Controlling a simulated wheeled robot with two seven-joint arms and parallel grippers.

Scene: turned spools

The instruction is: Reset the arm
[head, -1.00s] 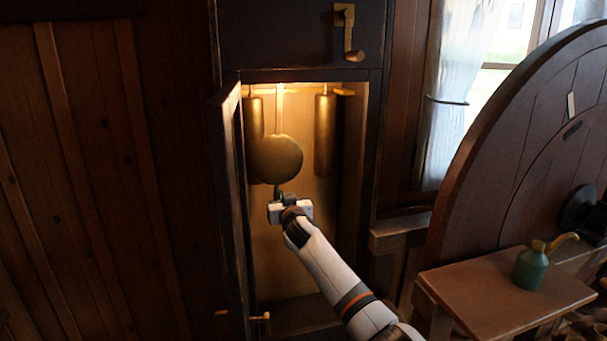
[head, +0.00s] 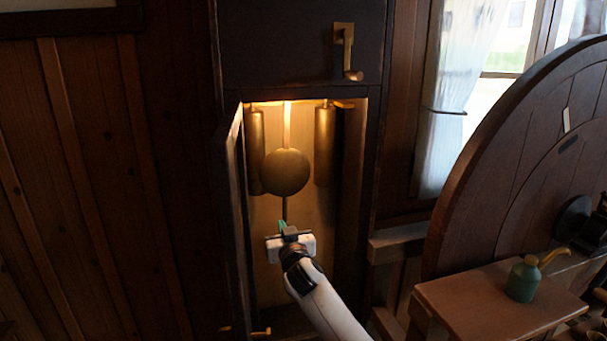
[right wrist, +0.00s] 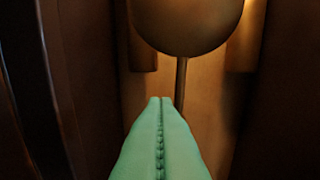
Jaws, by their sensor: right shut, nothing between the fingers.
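My right gripper (head: 283,227) is in front of the open clock case, just below the pendulum. In the right wrist view its green fingers (right wrist: 161,105) are pressed together with nothing between them. The round brass pendulum bob (head: 286,171) hangs above the fingertips. The thin pendulum rod (right wrist: 180,84) runs down from the bob, behind and just right of the fingertips in the wrist view. I cannot tell whether they touch. My left gripper is not in view.
Two brass weights, left (head: 256,150) and right (head: 324,147), hang inside the lit case. Its narrow door (head: 238,210) stands open on the left. At right are a wooden bench (head: 480,305) with a green oil can (head: 523,280) and a large wooden wheel (head: 490,170).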

